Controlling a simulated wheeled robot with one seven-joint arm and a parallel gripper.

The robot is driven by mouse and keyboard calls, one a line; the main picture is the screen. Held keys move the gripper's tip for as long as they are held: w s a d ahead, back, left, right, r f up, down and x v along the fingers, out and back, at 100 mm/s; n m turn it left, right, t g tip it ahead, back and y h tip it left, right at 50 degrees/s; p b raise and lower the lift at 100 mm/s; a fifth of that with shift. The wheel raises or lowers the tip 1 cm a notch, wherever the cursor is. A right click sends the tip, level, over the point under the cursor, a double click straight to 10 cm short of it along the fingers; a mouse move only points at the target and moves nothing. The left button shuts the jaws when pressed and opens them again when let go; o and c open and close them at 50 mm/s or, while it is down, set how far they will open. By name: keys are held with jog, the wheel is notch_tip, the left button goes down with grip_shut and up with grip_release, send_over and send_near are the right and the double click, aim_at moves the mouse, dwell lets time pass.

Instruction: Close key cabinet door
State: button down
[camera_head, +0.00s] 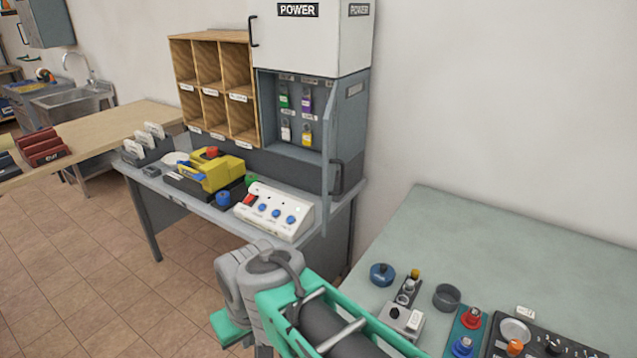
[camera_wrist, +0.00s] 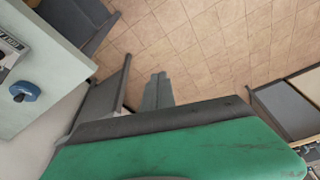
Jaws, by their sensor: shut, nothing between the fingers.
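The key cabinet (camera_head: 264,120) is a grey box on the back of the desk, below a white POWER box. Several keys with coloured tags hang inside it. Its grey door (camera_head: 345,115) stands open on the right side, swung out towards me, with a dark handle (camera_head: 336,178) low on it. My gripper (camera_wrist: 158,78) shows in the wrist view, its grey fingers together and empty above the tiled floor. In the head view my arm is low in front of the desk, apart from the door; the fingertips cannot be made out there.
The desk holds a wooden pigeonhole shelf (camera_head: 212,80), a yellow device (camera_head: 212,172) and a white button panel (camera_head: 275,211). A pale green table (camera_head: 450,235) at the right carries a blue knob (camera_head: 382,274) and several switches. Open tiled floor (camera_head: 110,260) lies at the left.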

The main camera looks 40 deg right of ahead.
jog(key=w+d+r+m+t+p, duration=0.1)
jog(key=w+d+r+m+p, duration=0.1)
jog(key=w+d+r, duration=0.5)
jog(key=m+t+p, duration=0.3)
jog(key=m+p, duration=0.2)
send_near(336, 193)
jog(key=s+d+r, duration=0.2)
jog(key=s, duration=0.3)
jog(key=shift+y, duration=0.4)
jog(key=w+a+f, duration=0.1)
jog(key=w+f, duration=0.1)
jog(key=w+a+f, duration=0.1)
jog(key=w+f, duration=0.2)
jog(key=w+a+f, duration=0.1)
jog(key=w+f, duration=0.1)
jog(key=shift+w+a+f, duration=0.15)
jog(key=shift+w+f, duration=0.2)
jog(key=shift+f, duration=0.05)
jog(key=shift+w+a+f, duration=0.1)
jog(key=shift+w+a, duration=0.2)
jog(key=shift+w, duration=0.05)
jog(key=shift+a+m, duration=0.1)
jog(key=shift+m, duration=0.2)
